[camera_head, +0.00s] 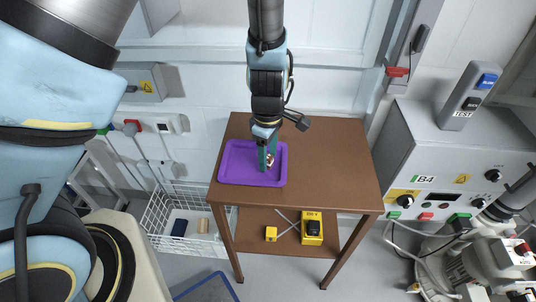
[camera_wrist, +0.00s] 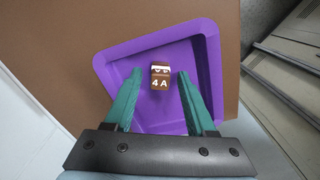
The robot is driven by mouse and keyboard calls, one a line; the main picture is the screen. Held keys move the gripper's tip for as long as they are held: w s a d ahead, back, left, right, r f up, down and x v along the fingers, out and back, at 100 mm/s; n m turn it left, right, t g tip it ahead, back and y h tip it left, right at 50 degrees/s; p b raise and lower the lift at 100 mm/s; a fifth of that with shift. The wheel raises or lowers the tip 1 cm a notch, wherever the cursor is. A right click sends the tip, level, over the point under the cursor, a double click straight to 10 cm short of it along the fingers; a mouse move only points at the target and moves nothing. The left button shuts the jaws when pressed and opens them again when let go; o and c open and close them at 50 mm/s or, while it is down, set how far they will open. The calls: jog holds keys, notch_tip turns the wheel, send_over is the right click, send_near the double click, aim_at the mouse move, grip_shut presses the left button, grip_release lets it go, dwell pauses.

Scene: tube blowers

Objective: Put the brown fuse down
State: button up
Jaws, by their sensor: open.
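The brown fuse (camera_wrist: 160,77), marked "4 A", rests in the purple tray (camera_wrist: 120,65) in the wrist view. The purple tray (camera_head: 236,177) stands on the left part of the brown table in the head view. My gripper (camera_wrist: 158,82) is open, with its green fingers on either side of the fuse and a gap on both sides. In the head view my gripper (camera_head: 267,160) points down into the tray, and the fuse is mostly hidden by the fingers there.
The brown table (camera_head: 325,160) is bare right of the tray. A white wire basket (camera_head: 160,222) stands at left. A grey machine (camera_head: 440,150) with switches stands at right.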

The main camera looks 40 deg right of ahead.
aim_at(268, 156)
notch_tip(268, 156, up, 12)
jog(key=shift+r, duration=0.15)
dwell(0.5)
jog(key=w+a+r+m, duration=0.3)
jog(key=w+a, duration=0.9)
jog(key=a, duration=0.4)
jog(key=a+r+m+t, duration=0.1)
jog(key=a+r+m, duration=0.2)
jog(key=a, duration=1.6)
jog(key=shift+w+m+t, duration=0.3)
jog(key=shift+w+m, duration=0.1)
jog(key=shift+w, duration=0.05)
jog(key=shift+r, duration=0.1)
